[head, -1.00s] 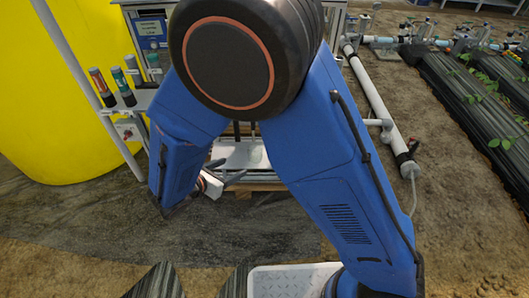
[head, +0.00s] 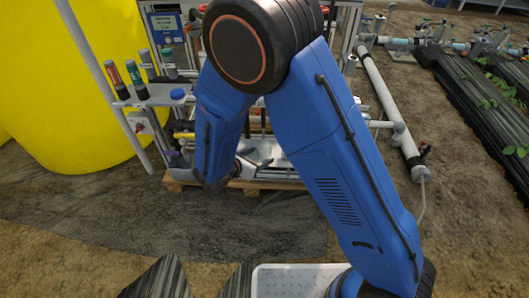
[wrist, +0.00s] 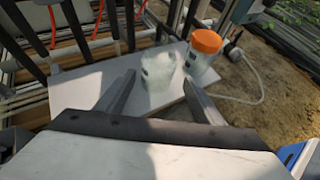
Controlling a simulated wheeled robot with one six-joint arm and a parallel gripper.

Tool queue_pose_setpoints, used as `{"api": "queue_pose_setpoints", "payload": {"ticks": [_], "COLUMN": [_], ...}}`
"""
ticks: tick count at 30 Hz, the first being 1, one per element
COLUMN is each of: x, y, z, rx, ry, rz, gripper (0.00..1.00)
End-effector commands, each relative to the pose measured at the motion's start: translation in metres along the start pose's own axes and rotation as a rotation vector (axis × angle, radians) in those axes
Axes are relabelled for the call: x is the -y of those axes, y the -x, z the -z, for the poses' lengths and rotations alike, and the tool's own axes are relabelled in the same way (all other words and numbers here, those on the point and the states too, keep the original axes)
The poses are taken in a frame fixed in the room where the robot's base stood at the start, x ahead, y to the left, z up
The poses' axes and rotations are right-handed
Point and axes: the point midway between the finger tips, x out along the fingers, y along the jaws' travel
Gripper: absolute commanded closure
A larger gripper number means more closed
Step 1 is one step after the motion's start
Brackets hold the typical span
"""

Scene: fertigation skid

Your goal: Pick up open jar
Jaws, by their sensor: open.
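A clear, whitish jar (wrist: 158,70) with no lid visible stands on a white board (wrist: 75,88) in the wrist view. My gripper (wrist: 158,79) is open and empty. Its two fingers reach toward the jar from the near side, one to its left and one to its right, with the jar showing between the tips. I cannot tell whether either finger touches it. In the head view my own arm covers much of the work area, and the open jar cannot be made out clearly there.
A jar with an orange lid (wrist: 203,50) stands close to the right of the open jar. A pale hose (wrist: 248,90) curves beyond it, and dark frame bars (wrist: 22,38) stand at the left. The head view shows a yellow tank (head: 65,90), a pallet (head: 180,183) and a white pipe (head: 385,100).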

Motion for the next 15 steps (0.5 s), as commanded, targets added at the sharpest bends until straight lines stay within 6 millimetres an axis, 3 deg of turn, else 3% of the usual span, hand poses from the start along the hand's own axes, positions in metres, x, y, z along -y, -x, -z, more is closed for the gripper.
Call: {"api": "queue_pose_setpoints", "payload": {"ticks": [9,15], "x": [-0.004,-0.005], "y": [-0.04,-0.048], "z": [-0.005,-0.005], "rx": [0.0,0.0], "ry": [0.0,-0.001], "rz": [0.003,0.001], "gripper": [0.38,0.38]}}
